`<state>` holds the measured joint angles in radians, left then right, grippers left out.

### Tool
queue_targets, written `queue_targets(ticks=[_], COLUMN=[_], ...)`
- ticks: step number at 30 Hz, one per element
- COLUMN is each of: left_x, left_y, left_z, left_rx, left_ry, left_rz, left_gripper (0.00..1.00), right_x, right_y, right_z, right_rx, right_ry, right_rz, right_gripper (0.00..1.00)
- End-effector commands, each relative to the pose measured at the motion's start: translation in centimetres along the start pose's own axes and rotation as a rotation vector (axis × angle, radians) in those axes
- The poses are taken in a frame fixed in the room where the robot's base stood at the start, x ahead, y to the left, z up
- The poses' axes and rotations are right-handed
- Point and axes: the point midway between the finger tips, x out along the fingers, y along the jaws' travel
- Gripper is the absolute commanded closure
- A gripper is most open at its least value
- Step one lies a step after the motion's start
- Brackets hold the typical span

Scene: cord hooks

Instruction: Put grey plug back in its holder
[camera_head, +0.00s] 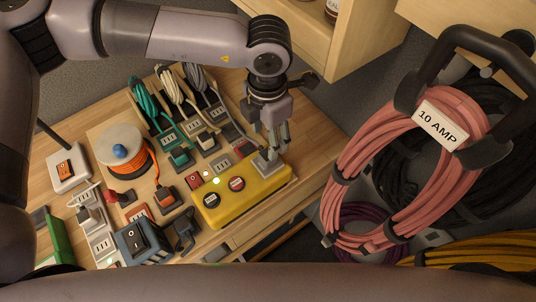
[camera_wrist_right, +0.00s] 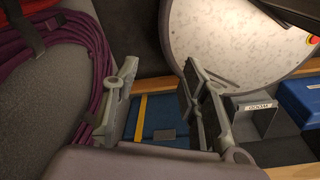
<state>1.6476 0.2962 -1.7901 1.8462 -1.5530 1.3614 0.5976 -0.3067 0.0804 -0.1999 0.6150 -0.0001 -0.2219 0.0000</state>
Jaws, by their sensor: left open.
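My left gripper (camera_head: 274,148) points down over the right end of a yellow box (camera_head: 236,201). Its fingers are open. Directly below the fingertips, a small grey block (camera_head: 267,162) sits on the box; it looks like a grey plug, but I cannot tell whether the fingers touch it. A bundle of grey cord (camera_head: 201,82) lies at the back of the bench, with a white socket piece (camera_head: 216,113) in front of it. A dark plug-like piece (camera_head: 232,133) lies near that socket. My right gripper (camera_wrist_right: 158,100) shows in the right wrist view, open and empty.
Green cord (camera_head: 146,103) and cream cord (camera_head: 172,88) lie left of the grey cord. An orange cord reel (camera_head: 122,148), switches and sockets crowd the bench. A pink cord coil (camera_head: 355,190) labelled 10 AMP hangs at the right. A wooden cabinet (camera_head: 350,45) stands behind.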

Motion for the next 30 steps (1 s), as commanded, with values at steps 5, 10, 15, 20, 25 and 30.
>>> queue_targets(ticks=[5,10,15,20,25,30], left_x=[1.5,3.7,6.6,8.2,8.8,8.7], left_y=[0.0,0.0,0.0,0.0,0.0,0.0], left_z=[0.0,-0.1,0.0,0.0,0.0,0.0], left_rx=[0.000,-0.001,-0.001,0.000,0.000,0.000], left_ry=[0.001,0.002,-0.001,-0.001,0.000,0.000], left_rz=[0.000,-0.001,0.000,0.000,0.000,0.000], left_gripper=[0.48,0.48,0.48,0.48,0.48,0.48], right_x=[0.4,1.0,3.2,5.4,6.4,6.4], right_y=[0.2,0.2,0.1,0.0,0.0,0.0], right_z=[-1.7,-1.6,-0.9,-0.2,-0.1,-0.1], right_rx=[0.000,0.000,0.000,0.000,0.000,0.000], right_ry=[0.028,0.027,0.019,0.010,0.009,0.010], right_rz=[0.003,0.003,0.002,0.001,0.001,0.001], right_gripper=[0.60,0.60,0.60,0.60,0.60,0.60])
